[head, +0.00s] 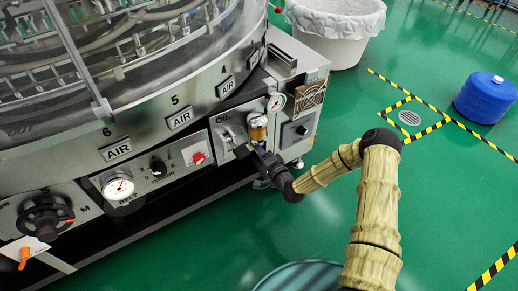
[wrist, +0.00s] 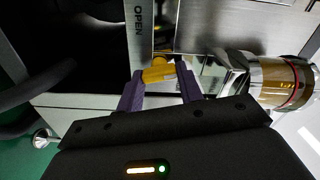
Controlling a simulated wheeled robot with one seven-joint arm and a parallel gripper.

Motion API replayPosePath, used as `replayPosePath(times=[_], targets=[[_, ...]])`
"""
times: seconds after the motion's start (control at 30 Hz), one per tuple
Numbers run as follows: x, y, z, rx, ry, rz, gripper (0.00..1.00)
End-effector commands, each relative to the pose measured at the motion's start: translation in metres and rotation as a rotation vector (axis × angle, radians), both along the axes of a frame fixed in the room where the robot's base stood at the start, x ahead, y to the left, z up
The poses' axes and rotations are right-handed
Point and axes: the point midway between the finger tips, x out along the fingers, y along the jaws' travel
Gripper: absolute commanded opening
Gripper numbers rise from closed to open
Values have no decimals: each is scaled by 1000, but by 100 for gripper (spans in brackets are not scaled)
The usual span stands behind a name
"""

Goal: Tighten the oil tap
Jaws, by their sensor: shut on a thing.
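The oil tap's yellow handle (wrist: 158,73) shows in the wrist view, next to a metal plate marked OPEN (wrist: 138,22). My gripper (wrist: 160,80) has its purple fingers on either side of the handle and is shut on it. In the head view my gripper (head: 261,157) is at the front of the machine, just below the amber oil cup (head: 257,127) beside the OIL label. The handle itself is hidden there by my gripper and too small to make out. The amber cup with a red ring also shows in the wrist view (wrist: 280,82), right of the fingers.
The rotary washer (head: 140,75) fills the left, with a pressure gauge (head: 118,186), a red switch (head: 198,158) and a black handwheel (head: 45,215) on its front. A white lined bin (head: 335,30) and a blue drum (head: 486,97) stand beyond open green floor.

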Motion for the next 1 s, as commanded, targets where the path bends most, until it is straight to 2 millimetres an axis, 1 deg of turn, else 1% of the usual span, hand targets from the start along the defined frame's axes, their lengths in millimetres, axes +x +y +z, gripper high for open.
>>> replayPosePath(times=[0.2,0.4,0.6,0.97,1.0], targets=[[-1,-1,-2,136,98,0,14],[-1,-1,-3,210,148,0,14],[-1,0,-4,241,170,0,14],[-1,0,-4,244,173,0,14],[-1,0,-4,244,173,0,42]])
